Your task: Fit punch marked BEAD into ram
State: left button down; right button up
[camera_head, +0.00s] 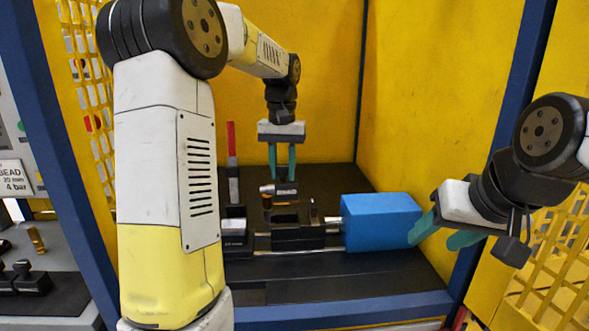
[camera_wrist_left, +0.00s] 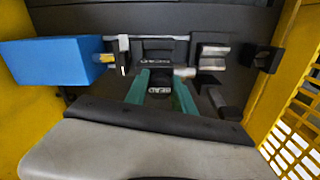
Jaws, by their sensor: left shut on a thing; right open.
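My left gripper (camera_head: 284,178) is shut on a small dark punch (camera_head: 286,190), held above the black tooling between the two fingertips. A pale metal end of it points left in the head view. My right gripper (camera_head: 437,234) is open and empty near the block's right end.
A black clamp block (camera_head: 298,236) stands on rails left of the blue block. A grey-topped block (camera_head: 236,232) and a red-topped upright (camera_head: 232,150) are farther left. A sign (camera_head: 13,178) reads BEAD, 20 mm, 4 bar. Yellow walls and blue posts enclose the black bed.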

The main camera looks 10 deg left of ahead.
aim_at(283, 181)
pick_arm(q)
jog(key=shift+f, duration=2.75)
jog(key=shift+f, duration=2.55)
jog(key=c, duration=1)
grip_release()
jog(key=shift+f, duration=0.1)
jog(key=shift+s, duration=0.1)
jog(key=shift+r, duration=3.9)
jog(key=s+d+r+t+h, duration=0.1)
jog(key=s+r+t, duration=0.1)
jog(key=s, duration=1)
jog(key=s+d+r+m+t+h, duration=0.1)
jog(key=s+t, duration=0.3)
jog(key=s, duration=0.7)
jog(key=shift+s+d+r, duration=0.4)
jog(key=shift+d+r, duration=0.05)
jog(key=shift+r, duration=0.1)
